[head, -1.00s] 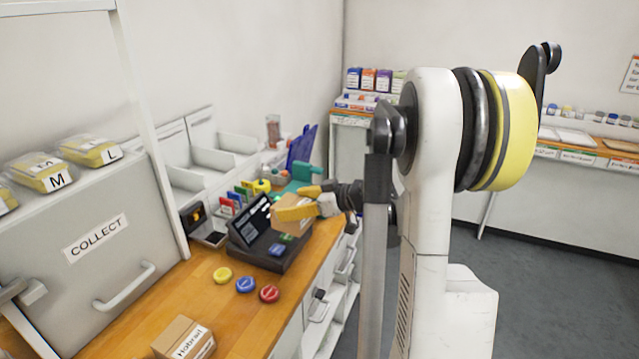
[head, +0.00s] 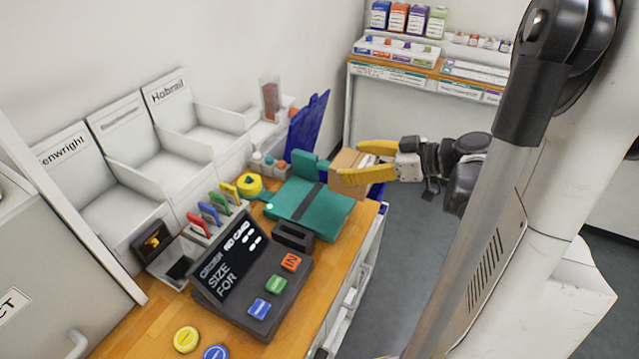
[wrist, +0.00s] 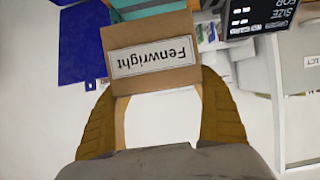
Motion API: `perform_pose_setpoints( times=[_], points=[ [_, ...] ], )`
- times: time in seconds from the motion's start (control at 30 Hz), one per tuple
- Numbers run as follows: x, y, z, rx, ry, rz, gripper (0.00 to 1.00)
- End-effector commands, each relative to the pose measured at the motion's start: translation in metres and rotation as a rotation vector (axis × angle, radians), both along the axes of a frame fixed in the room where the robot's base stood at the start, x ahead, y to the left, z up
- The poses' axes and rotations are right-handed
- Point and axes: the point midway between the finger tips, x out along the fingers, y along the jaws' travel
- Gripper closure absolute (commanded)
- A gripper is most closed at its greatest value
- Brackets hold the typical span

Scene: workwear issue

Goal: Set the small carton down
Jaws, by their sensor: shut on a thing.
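The small carton (head: 349,174) is a brown box held between the yellow fingers of my gripper (head: 362,163), beyond the teal device's right side in the head view. In the wrist view the carton (wrist: 152,82) carries a white label reading "Fenwright", upside down in the picture, and the fingers (wrist: 160,105) lie along both its sides. The carton is near the counter's far right edge. I cannot tell whether it touches anything below.
The wooden counter (head: 325,287) holds a teal device (head: 310,207), a black display console (head: 250,278) and coloured buttons (head: 186,339). White labelled bins (head: 130,197) line the wall. A blue panel (head: 307,130) stands behind the teal device. Grey floor lies to the right.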

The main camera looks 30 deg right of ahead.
Motion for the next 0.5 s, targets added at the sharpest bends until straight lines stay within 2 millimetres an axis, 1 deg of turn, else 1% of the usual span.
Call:
perform_pose_setpoints(
  times=[0.07, 0.3, 0.4, 0.5],
  points=[
    [0.011, 0.009, -0.011, 0.0, 0.0, 0.007, 0.6],
    [0.06, 0.043, -0.048, 0.0, 0.0, 0.007, 0.6],
    [0.076, 0.054, -0.059, 0.0, -0.001, 0.004, 0.6],
    [0.086, 0.06, -0.065, 0.0, -0.001, 0.002, 0.6]
  ],
)
